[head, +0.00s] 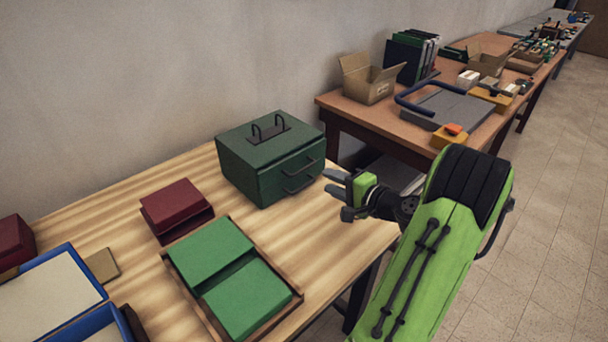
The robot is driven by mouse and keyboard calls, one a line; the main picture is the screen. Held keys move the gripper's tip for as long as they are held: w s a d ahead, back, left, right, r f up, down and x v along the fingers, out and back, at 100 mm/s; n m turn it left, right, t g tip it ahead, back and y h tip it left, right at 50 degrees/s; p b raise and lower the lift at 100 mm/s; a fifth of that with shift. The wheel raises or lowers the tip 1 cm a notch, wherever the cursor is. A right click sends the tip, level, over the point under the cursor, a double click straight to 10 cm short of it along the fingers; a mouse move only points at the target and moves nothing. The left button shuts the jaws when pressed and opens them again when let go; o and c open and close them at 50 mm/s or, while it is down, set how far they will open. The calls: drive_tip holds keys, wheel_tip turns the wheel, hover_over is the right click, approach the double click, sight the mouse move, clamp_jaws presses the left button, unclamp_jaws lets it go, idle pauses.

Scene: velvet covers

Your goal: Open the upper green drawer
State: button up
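A dark green box (238,158) with two drawers stands at the back right of the light wooden table (325,245). The upper green drawer (284,170) is on its right-facing front, with a dark bar handle, and looks shut. The lower drawer's handle (300,186) shows below it. My gripper (332,182) is just right of the drawer fronts, apart from the handles, its fingers pointing left toward them. The fingers are spread with a gap between them and hold nothing.
A dark red box (176,206) and a wooden tray (283,316) with green covers lie in front of the green box. Blue-rimmed trays (83,254) are at the left. A brown table (372,119) with cartons stands behind my arm.

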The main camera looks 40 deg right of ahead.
sight(304, 170)
drive_tip(key=b+x, duration=0.1)
drive_tip(key=x, duration=0.8)
drive_tip(key=shift+w, duration=0.25)
drive_tip(key=shift+c, duration=0.3)
clamp_jaws()
idle(0.6)
